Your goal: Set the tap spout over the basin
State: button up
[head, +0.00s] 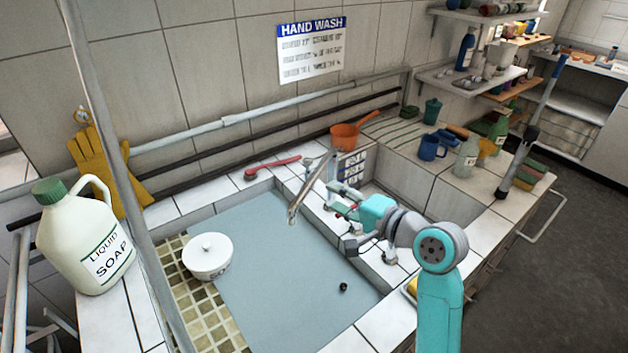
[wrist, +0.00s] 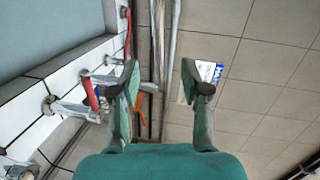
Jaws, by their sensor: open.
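The metal tap spout (head: 301,195) slants down to the left from the tiled ledge in the head view. Its tip shows against the far right part of the blue-grey basin (head: 265,265). My gripper (head: 341,199) is to the right of the spout, above the tiles, apart from it as far as I can see. In the wrist view my gripper (wrist: 160,82) has its fingers wide apart, with nothing between them. Tap fittings (wrist: 62,107) and a red handle (wrist: 88,92) lie left of the fingers there. I cannot pick out the spout surely in that view.
A white lidded pot (head: 207,258) stands at the basin's left. A soap jug (head: 85,240) stands at far left. An orange pan (head: 345,137) and a red-handled brush (head: 272,167) lie along the back. Pipes (head: 270,112) run along the wall.

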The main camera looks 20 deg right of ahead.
aim_at(312, 187)
jog(key=x, duration=0.9)
jog(key=shift+w+a+f, duration=0.15)
jog(key=shift+w, duration=0.05)
grip_shut()
